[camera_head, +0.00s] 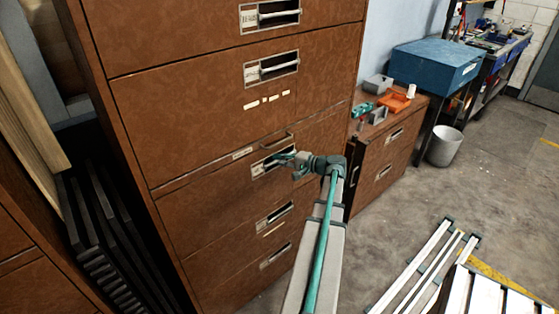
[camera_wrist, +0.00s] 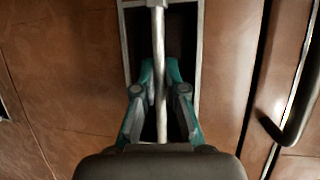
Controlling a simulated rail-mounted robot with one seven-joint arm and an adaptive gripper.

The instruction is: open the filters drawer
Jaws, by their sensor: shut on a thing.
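A tall brown cabinet (camera_head: 225,125) has several drawers, each with a recessed pull. My gripper (camera_head: 284,159) is at the pull of a drawer (camera_head: 200,205) about midway down the cabinet. In the wrist view, the metal handle bar (camera_wrist: 157,55) runs between the teal fingers of my gripper (camera_wrist: 160,75), which are shut on it inside the recessed frame (camera_wrist: 127,45). This drawer's front looks flush with the cabinet. Its label is too small or hidden to read, so I cannot tell by lettering which drawer is filters.
A dark bar handle (camera_wrist: 297,105) lies close to the right of my gripper in the wrist view. A low brown cabinet (camera_head: 385,165) with small items stands to the right. Open floor (camera_head: 400,225) lies in front, with metal rails (camera_head: 425,265) on it.

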